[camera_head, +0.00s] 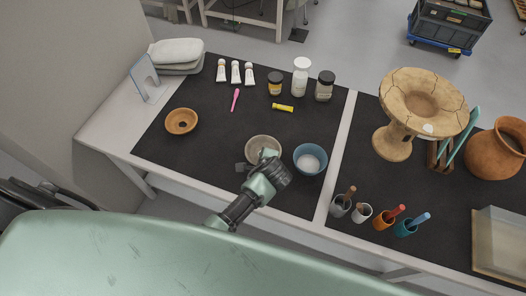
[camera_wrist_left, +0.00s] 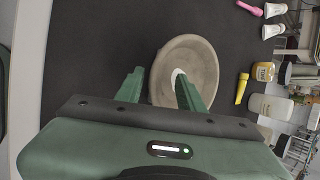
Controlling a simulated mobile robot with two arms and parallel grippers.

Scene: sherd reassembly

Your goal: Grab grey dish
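The grey dish (camera_head: 262,142) sits on the dark mat, left of the blue bowl, partly hidden by my left gripper (camera_head: 258,163). It also shows in the left wrist view (camera_wrist_left: 194,58), with a pale patch inside. In that view my left gripper (camera_wrist_left: 157,80) is open. One finger is over the inside of the dish and the other is outside its left rim. The near wall lies between them; I cannot tell whether either finger touches it. My right gripper is not in view.
The blue bowl (camera_head: 310,158) with white contents stands close on the right. An orange-brown dish (camera_head: 181,121) is at left. Tubes (camera_head: 235,72), jars (camera_head: 301,78) and a yellow item (camera_head: 283,107) lie behind. Cups with tools (camera_head: 362,213) stand at front right.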

